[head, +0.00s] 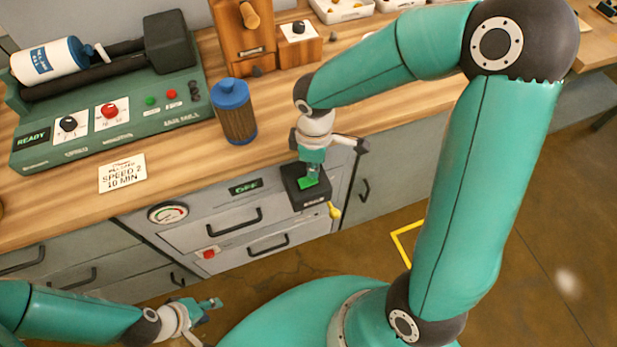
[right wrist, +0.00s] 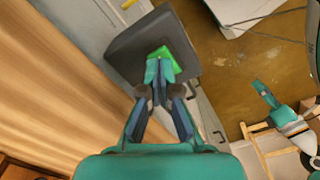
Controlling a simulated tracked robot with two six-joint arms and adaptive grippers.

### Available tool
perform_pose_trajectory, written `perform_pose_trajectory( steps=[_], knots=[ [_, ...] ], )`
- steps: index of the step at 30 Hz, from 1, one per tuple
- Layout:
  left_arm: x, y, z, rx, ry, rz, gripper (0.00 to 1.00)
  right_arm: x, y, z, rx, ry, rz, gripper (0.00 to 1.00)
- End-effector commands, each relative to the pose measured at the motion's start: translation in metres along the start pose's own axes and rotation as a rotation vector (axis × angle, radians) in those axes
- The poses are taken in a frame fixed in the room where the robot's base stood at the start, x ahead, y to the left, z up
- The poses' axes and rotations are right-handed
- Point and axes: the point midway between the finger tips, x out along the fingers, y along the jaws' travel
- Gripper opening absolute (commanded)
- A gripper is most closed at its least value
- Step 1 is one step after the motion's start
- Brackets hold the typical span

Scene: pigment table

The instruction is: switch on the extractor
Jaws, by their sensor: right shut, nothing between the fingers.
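A dark switch box (head: 294,196) with a green button (head: 308,183) juts from the bench front. Beside it a small display (head: 245,187) reads "OFF" in green. My right gripper (head: 311,178) points down, shut and empty, with its fingertips at the green button. In the right wrist view the shut fingertips (right wrist: 159,68) overlap the green button (right wrist: 163,56) on the box (right wrist: 135,47); I cannot tell whether the button is pressed in. My left gripper (head: 205,312) is low at the left, open and empty, away from the bench.
A round gauge (head: 168,213), drawers and a red button (head: 208,254) are on the bench front. A yellow tag (head: 335,210) hangs by the box. The floor ahead is clear.

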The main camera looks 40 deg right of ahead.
Motion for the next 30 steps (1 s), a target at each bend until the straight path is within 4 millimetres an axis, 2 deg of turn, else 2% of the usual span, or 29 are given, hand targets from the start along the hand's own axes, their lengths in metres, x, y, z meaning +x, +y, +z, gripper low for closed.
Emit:
perform_pose_trajectory(
  steps=[30],
  knots=[
    [0.009,-0.003,0.0,0.0,0.0,0.0,0.4,0.011,0.0,-0.001,-0.002,0.0,0.0,0.0]
  ],
)
